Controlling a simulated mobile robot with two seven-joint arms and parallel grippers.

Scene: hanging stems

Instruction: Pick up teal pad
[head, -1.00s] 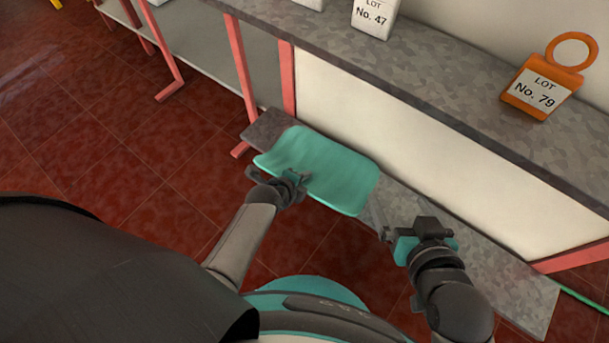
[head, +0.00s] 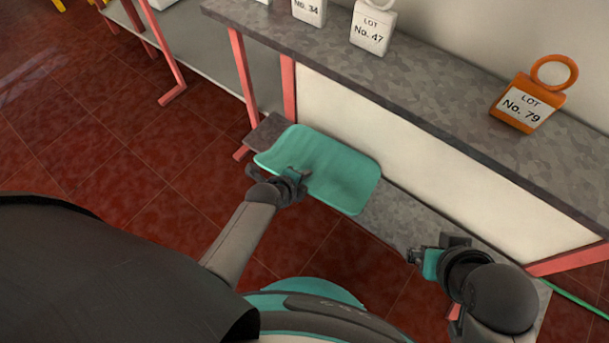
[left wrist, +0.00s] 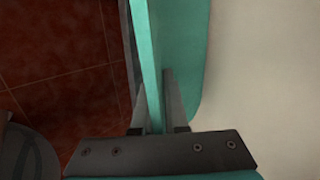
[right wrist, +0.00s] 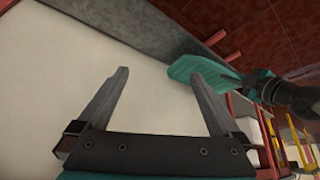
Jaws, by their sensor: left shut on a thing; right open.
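The teal pad (head: 330,172) is a thin, rounded rectangular sheet, held tilted above the grey lower shelf in the head view. My left gripper (head: 301,174) is shut on its near edge. In the left wrist view the pad (left wrist: 148,60) stands edge-on between the two fingers (left wrist: 155,105). My right gripper (head: 412,256) is open and empty, to the right of the pad and apart from it. In the right wrist view its fingers (right wrist: 158,95) are spread, and the pad (right wrist: 190,68) shows beyond them.
The grey lower shelf (head: 400,217) runs below a white panel (head: 400,140). On the upper counter (head: 430,100) stand white blocks labelled No. 34 (head: 308,10) and No. 47 (head: 372,30), and an orange tag No. 79 (head: 522,105). Red tiled floor (head: 110,150) is clear at left.

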